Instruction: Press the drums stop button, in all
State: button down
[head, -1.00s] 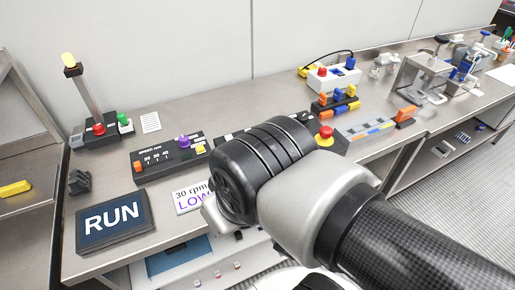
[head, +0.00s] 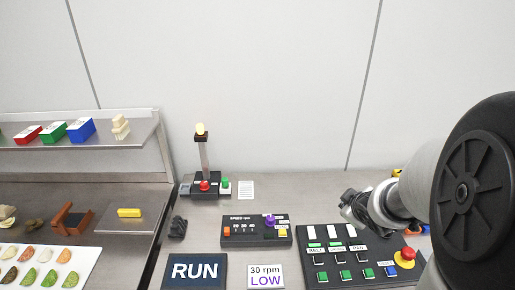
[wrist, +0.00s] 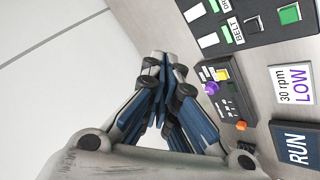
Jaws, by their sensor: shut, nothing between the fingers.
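A black control panel (head: 362,262) with white labels, green buttons and dark buttons lies on the bench at the lower right of the head view. Its label reading BELT and another beginning DR show in the wrist view (wrist: 243,22). I cannot tell in the head view which button is the drums stop. A red mushroom button (head: 405,256) on yellow stands at the panel's right end. My gripper (head: 352,208) is shut and empty, above the panel's back edge and apart from the buttons. Its fingers meet in the wrist view (wrist: 160,75). My arm hides the bench's right side.
A speed box (head: 256,231) with a purple knob stands left of the panel. A RUN sign (head: 196,271) and a 30 rpm LOW sign (head: 265,276) lie in front. A lamp post base with red (head: 205,186) and green (head: 225,184) buttons stands behind.

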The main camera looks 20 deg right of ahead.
aim_at(339, 258)
notch_tip(339, 258, down, 10)
jog(key=d+n+t+y, duration=0.1)
jog(key=d+n+y, duration=0.1)
jog(key=n+y, duration=0.1)
jog(key=shift+s+f, duration=0.2)
jog(key=shift+f, duration=0.05)
jog(key=shift+f, duration=0.1)
notch_tip(339, 258, down, 9)
jog(key=b, duration=0.8)
jog(key=shift+r, duration=0.2)
jog(key=shift+f+b, duration=0.15)
jog(key=shift+b, duration=0.15)
dwell(0.4)
jog(key=shift+f, duration=0.3)
